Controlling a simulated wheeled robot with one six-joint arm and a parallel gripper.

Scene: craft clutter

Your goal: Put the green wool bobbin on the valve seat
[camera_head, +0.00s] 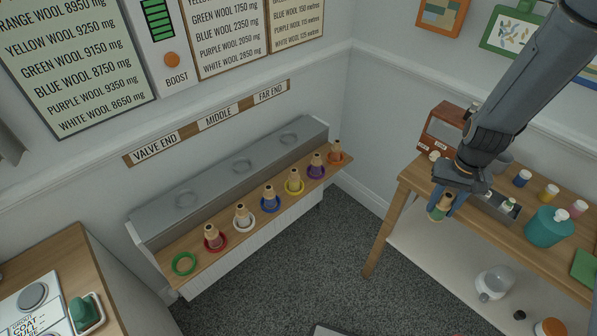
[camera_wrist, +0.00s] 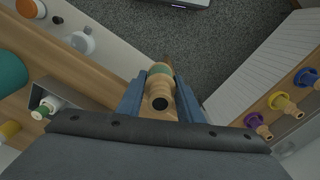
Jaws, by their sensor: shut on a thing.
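My gripper (camera_head: 446,199) is shut on the green wool bobbin (camera_head: 439,210), a wooden spool with a green band, held in the air at the left edge of the right-hand table. In the wrist view the bobbin (camera_wrist: 160,71) sits between the two blue fingers, its end with a dark hole towards the camera.
Below the ledge, a wooden shelf (camera_head: 163,250) holds several bobbins in coloured rings; its green ring (camera_head: 184,263) is empty. The middle seat (camera_head: 241,165) and far seat (camera_head: 289,139) are bare. The right table carries a teal jar (camera_head: 549,227) and small bottles. Open floor lies between.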

